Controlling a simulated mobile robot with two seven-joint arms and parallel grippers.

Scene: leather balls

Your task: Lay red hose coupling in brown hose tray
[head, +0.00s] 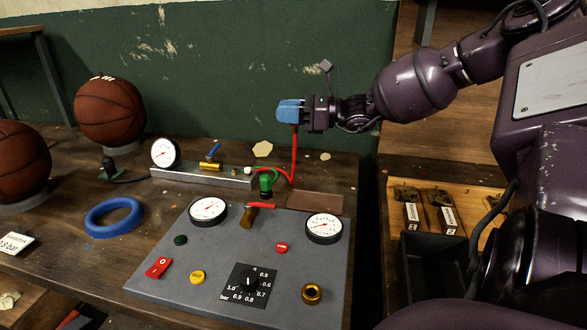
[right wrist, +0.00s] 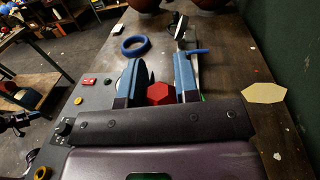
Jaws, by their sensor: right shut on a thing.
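My right gripper (head: 290,110), with blue fingers, is held in the air above the back of the bench. It is shut on the red hose coupling (right wrist: 158,93), which shows as a red hexagonal end between the fingers in the right wrist view. In the head view the fingers mostly hide the coupling. A red hose (head: 294,155) hangs from the gripper and curves left near the bench top. The brown hose tray (head: 315,203) is a flat brown piece behind the grey panel, below and slightly right of the gripper. My left gripper is not in view.
The grey panel (head: 190,262) carries gauges (head: 324,228), buttons and a dial. A metal rail with a gauge (head: 165,153), a blue ring (head: 114,218) and basketballs (head: 109,110) are further left.

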